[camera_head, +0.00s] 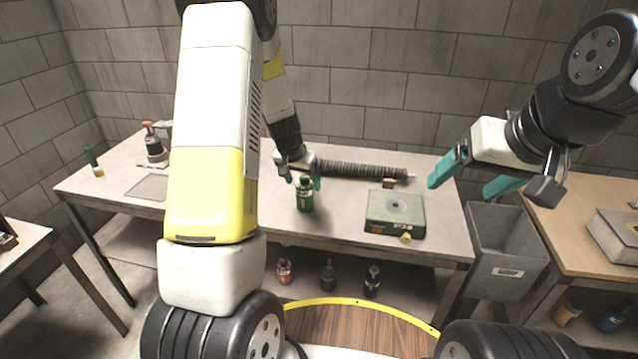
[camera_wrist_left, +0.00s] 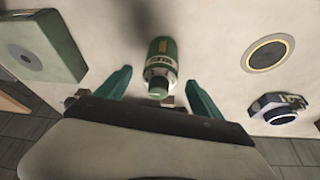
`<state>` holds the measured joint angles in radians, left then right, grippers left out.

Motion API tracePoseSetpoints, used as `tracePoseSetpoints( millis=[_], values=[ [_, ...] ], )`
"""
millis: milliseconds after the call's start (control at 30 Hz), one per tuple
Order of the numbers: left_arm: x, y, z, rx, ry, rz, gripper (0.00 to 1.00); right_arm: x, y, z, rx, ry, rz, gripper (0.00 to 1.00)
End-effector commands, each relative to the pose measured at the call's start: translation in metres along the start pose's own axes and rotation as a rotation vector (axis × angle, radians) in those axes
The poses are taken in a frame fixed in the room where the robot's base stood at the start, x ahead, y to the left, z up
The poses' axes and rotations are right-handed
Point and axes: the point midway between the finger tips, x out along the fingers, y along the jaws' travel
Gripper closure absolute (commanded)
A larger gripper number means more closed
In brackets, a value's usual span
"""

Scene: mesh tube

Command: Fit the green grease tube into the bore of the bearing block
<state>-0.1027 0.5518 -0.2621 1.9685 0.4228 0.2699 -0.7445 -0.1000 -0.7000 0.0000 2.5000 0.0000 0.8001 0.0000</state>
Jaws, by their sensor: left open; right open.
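The green grease tube (camera_head: 305,196) stands upright on the table in the head view, with a dark cap on top. My left gripper (camera_head: 302,182) is open, its teal fingers close to the tube's upper part. In the left wrist view the tube (camera_wrist_left: 161,62) shows between and just beyond the open fingertips (camera_wrist_left: 158,88); contact cannot be told. The bearing block (camera_head: 395,214) is a green box right of the tube, with a round dark bore in its top. It also shows in the left wrist view (camera_wrist_left: 62,38). My right gripper (camera_head: 478,177) is open and empty, right of the block.
A dark ribbed hose (camera_head: 352,170) lies along the table behind the tube. A small brass piece (camera_head: 406,238) is at the block's front edge. A red-topped bottle (camera_head: 152,145) stands far left. A grey bin (camera_head: 505,250) hangs between the tables. The table's front middle is clear.

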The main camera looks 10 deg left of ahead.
Motion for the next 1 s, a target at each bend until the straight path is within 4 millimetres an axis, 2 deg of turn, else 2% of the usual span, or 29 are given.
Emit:
tracePoseSetpoints(
  millis=[400,533,733,767,1000],
  values=[
    [0.056,-0.001,0.006,-0.001,-0.001,0.001,0.23,0.000,0.000,0.000,0.000,0.000,0.000,0.23],
    [0.063,-0.001,0.006,-0.001,0.000,0.000,0.23,0.000,0.000,0.000,0.000,0.000,0.000,0.23],
    [0.063,-0.001,0.006,-0.001,0.001,0.000,0.23,0.000,0.000,0.000,0.000,0.000,0.000,0.23],
    [0.063,-0.001,0.006,-0.001,0.001,0.000,0.27,0.000,0.000,0.000,0.000,0.000,0.000,0.23],
    [0.063,-0.001,0.006,-0.001,0.001,0.000,0.74,0.000,0.000,0.000,0.000,0.000,0.000,0.23]
  ],
)
